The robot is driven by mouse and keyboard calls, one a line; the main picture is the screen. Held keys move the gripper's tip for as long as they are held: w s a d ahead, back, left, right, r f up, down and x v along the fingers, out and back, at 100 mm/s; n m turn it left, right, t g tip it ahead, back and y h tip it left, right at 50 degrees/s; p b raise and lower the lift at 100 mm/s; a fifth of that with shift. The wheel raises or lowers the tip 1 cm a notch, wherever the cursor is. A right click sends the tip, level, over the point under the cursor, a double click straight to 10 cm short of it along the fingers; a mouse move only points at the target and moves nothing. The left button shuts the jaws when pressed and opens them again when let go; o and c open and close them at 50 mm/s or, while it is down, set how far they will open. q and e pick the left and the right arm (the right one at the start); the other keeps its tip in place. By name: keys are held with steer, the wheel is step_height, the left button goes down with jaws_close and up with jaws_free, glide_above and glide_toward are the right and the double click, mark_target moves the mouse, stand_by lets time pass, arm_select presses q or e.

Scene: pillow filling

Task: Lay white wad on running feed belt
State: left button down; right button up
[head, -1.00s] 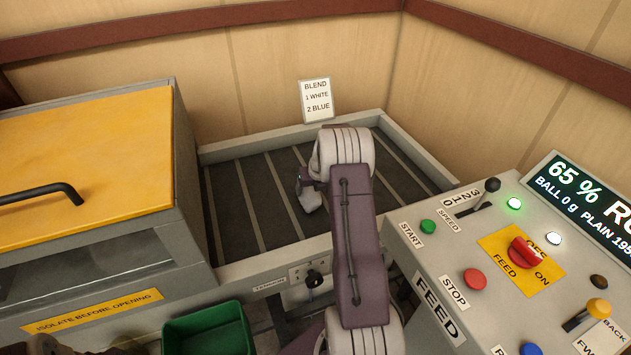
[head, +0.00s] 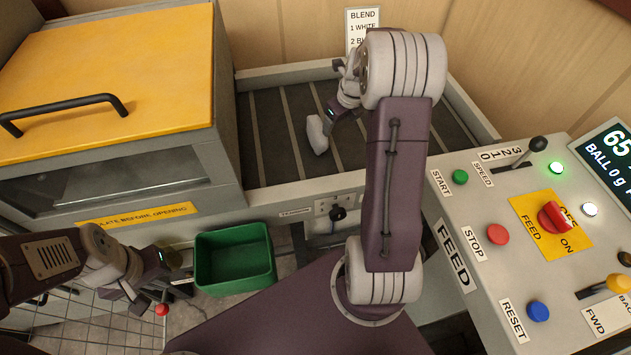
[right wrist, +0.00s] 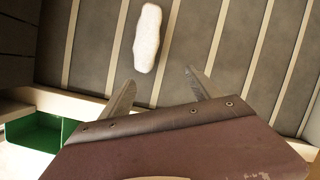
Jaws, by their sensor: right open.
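The white wad (head: 317,135) lies on the dark slatted feed belt (head: 270,130). It also shows in the right wrist view (right wrist: 148,38) as a pale oblong lying flat along the belt's slats. My right gripper (right wrist: 160,76) is open and empty, its two fingertips apart from the wad. In the head view my right arm hides part of the belt, and the right gripper is small beside the wad. My left gripper (head: 128,290) hangs at the lower left, away from the belt; its jaw gap is unclear.
A grey cabinet with a yellow lid (head: 110,70) stands left of the belt. A green bin (head: 236,262) sits below the belt's front edge. The control panel (head: 515,270) with buttons and a red switch is on the right. A blend card (head: 362,20) stands behind the belt.

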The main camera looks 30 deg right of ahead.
steer(key=s+a+f+n+g, duration=0.1)
steer(key=s+a+n, duration=0.8)
steer(key=n, duration=0.8)
steer(key=s+a+f+n+g, duration=0.1)
steer(key=s+a+n, duration=0.8)
steer(key=n, duration=0.8)
steer(key=a, duration=0.3)
steer(key=shift+s+f+g+y, duration=0.15)
steer(key=shift+f+g+y, duration=0.1)
steer(key=shift+g+y, duration=0.15)
stand_by(1.7)
